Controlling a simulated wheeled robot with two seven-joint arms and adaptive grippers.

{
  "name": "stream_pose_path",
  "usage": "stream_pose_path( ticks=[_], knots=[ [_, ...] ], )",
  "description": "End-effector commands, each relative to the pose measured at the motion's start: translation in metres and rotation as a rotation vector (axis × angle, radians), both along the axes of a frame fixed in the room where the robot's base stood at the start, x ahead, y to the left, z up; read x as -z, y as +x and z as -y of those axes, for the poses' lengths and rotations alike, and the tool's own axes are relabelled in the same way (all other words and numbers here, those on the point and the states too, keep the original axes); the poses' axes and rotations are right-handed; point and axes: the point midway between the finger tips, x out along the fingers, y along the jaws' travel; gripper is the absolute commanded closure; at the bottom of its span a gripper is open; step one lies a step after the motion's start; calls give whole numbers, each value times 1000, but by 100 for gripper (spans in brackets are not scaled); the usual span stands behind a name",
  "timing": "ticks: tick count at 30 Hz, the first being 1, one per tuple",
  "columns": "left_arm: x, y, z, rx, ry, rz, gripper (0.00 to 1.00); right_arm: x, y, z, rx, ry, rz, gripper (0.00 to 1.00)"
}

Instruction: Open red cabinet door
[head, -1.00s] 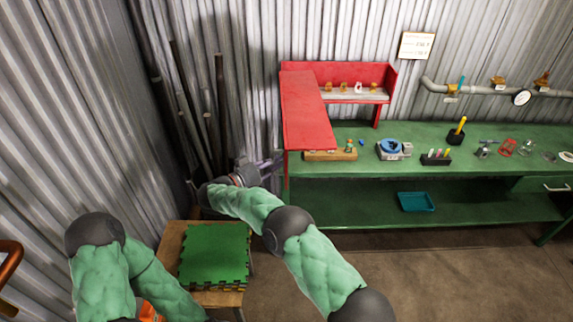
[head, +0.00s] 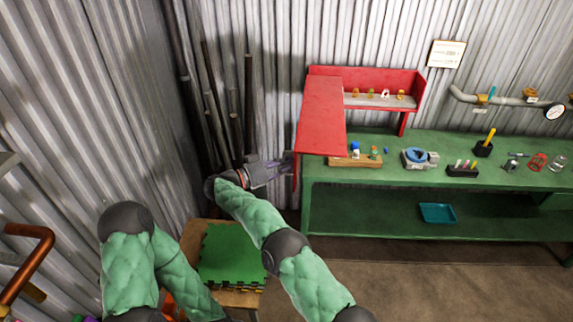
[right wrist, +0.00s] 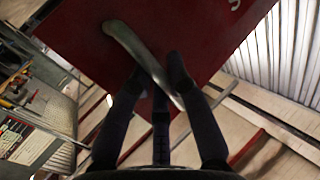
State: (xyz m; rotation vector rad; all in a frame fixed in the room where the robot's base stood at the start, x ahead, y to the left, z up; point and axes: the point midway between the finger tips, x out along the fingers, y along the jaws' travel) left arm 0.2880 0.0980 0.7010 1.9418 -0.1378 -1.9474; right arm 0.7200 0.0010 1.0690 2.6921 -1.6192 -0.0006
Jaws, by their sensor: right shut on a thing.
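The red cabinet (head: 414,91) stands on the back of the green workbench. Its red door (head: 321,118) stands open, swung out toward me at the cabinet's left side, and the shelf inside shows. My right gripper (head: 284,166) is at the door's left, outer side, low down. In the right wrist view, the door (right wrist: 90,40) carries a curved silver handle (right wrist: 128,42), and my right gripper (right wrist: 158,78) is shut on the handle's lower part. The handle is hidden in the head view. My left arm shows at the lower left, but its gripper is not in view.
The green workbench (head: 480,205) holds a wooden block (head: 352,162), a blue vise-like tool (head: 416,157) and a pen holder (head: 483,149). Dark poles (head: 249,105) lean on the wall behind my right gripper. A table with a green mat (head: 232,250) stands below my right arm.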

Motion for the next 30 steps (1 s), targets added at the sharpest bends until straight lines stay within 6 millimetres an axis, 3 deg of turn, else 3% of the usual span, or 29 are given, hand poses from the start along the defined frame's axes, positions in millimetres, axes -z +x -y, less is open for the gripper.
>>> stream_pose_path(
  ticks=[1, 7, 8, 10, 23, 30],
  knots=[
    [0, 0, 0, 0, 0, 0, 60, 7, -3, -2, 1, -4, -14, 100],
    [0, 0, 0, 0, 0, 0, 60, 7, -3, -2, 1, -4, -14, 100],
    [0, 0, 0, 0, 0, 0, 60, 7, -3, -2, 1, -4, -14, 76],
    [0, 0, 0, 0, 0, 0, 60, 7, -3, -2, 1, -3, -13, 57],
    [0, 0, 0, 0, 0, 0, 60, 2, -3, -6, -1, -1, -3, 57],
    [0, 0, 0, 0, 0, 0, 60, 3, -21, -40, -4, -1, -3, 57]
  ],
)
